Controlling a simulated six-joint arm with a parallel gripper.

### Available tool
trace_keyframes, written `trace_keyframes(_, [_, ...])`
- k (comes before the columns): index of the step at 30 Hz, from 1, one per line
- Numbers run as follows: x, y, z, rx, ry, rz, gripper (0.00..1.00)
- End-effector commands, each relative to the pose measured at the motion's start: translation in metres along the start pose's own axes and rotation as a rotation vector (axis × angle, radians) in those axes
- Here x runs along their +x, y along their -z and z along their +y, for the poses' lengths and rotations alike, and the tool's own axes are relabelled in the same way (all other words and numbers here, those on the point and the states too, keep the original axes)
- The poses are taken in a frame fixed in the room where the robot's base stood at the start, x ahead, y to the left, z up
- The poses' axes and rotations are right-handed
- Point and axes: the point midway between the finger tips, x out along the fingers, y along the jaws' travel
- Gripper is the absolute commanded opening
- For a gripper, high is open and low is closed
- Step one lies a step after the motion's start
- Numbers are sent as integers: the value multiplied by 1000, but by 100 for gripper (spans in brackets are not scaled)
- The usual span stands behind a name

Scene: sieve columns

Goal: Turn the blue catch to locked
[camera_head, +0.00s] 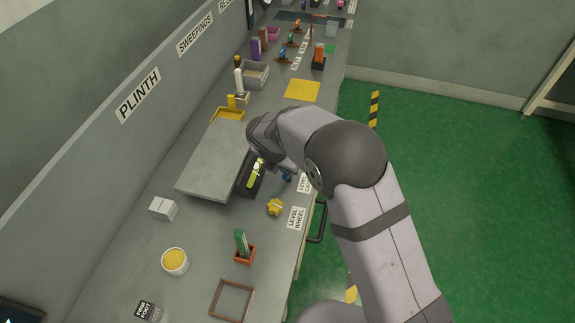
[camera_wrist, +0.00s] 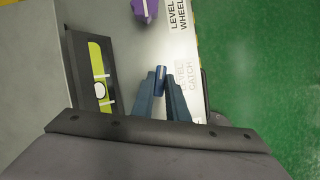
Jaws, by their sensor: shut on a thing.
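The blue catch (camera_wrist: 160,76) shows in the wrist view between the tips of my gripper (camera_wrist: 161,84), beside a label that reads LEVEL CATCH (camera_wrist: 183,76). The two dark blue fingers are closed on it, one on each side. In the head view a small blue part of the catch (camera_head: 287,177) shows just below my wrist. My arm hides most of the gripper there. Whether the catch stands at locked cannot be read.
A black-framed level with a yellow-green vial (camera_wrist: 97,72) lies left of the gripper. A grey raised plate (camera_head: 212,165) is to the left. A red-based green block (camera_head: 243,250) stands nearer.

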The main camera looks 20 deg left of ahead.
Motion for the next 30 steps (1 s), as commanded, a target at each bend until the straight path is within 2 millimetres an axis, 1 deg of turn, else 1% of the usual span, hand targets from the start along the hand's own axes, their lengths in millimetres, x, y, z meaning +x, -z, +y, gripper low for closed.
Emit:
trace_keyframes(1, [-3,-1,1,39,19,0,0])
trace_keyframes(7, [-3,-2,2,215,91,-1,0])
trace_keyframes(30, [3,-3,7,895,369,-1,0])
